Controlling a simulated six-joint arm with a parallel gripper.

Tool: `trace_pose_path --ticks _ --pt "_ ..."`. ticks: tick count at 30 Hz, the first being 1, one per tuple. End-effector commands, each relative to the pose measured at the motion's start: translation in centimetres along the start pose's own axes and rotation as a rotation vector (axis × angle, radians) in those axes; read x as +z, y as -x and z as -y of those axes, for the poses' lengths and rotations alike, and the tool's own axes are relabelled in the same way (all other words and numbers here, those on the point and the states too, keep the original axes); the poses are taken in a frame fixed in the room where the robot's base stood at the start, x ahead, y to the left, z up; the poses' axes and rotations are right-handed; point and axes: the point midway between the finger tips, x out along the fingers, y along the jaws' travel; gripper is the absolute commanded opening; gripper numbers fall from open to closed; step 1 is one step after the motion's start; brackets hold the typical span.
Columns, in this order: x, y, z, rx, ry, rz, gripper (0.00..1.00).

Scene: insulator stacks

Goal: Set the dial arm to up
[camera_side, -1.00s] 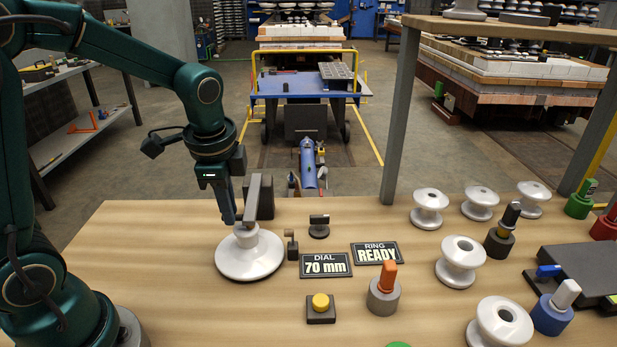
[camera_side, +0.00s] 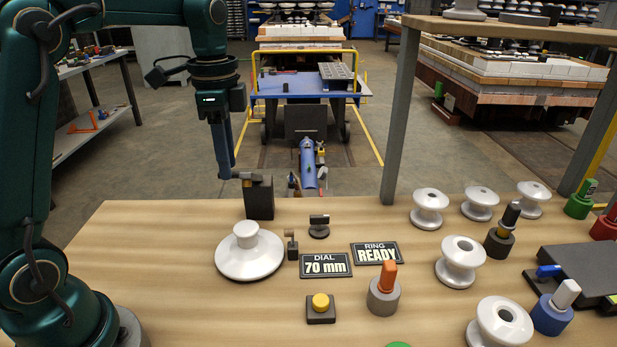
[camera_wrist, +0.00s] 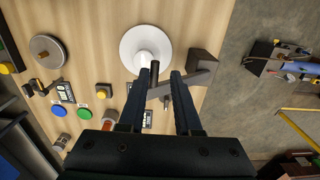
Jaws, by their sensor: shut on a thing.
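The dial arm (camera_side: 244,175) is a grey bar on top of a dark block (camera_side: 260,199) at the table's back edge. In the side view it points left from the block, clear of the white insulator (camera_side: 248,252). My gripper (camera_side: 227,176) is shut on the bar near its outer end. In the wrist view the grey bar (camera_wrist: 196,82) runs between my fingers (camera_wrist: 163,85) from the block (camera_wrist: 204,65). A short dark cylinder (camera_wrist: 154,74) shows beside the left finger. The insulator stands uncovered in front of the block; it also shows in the wrist view (camera_wrist: 143,46).
A small post (camera_side: 291,245) stands right of the insulator. Signs read DIAL 70 mm (camera_side: 326,265) and RING READY (camera_side: 376,253). A yellow button (camera_side: 320,303), an orange-handled knob (camera_side: 384,290) and several white insulators are to the right. The table's left front is clear.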

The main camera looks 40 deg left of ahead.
Motion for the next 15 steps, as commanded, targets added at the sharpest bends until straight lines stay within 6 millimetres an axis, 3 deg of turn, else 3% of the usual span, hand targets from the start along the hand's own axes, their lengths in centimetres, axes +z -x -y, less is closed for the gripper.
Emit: trace_pose_path --ticks 1,15 --pt "0.1 0.2 1.9 -0.051 0.007 -0.001 0.0" --pt "0.1 2.0 5.8 -0.043 0.006 0.003 0.0"
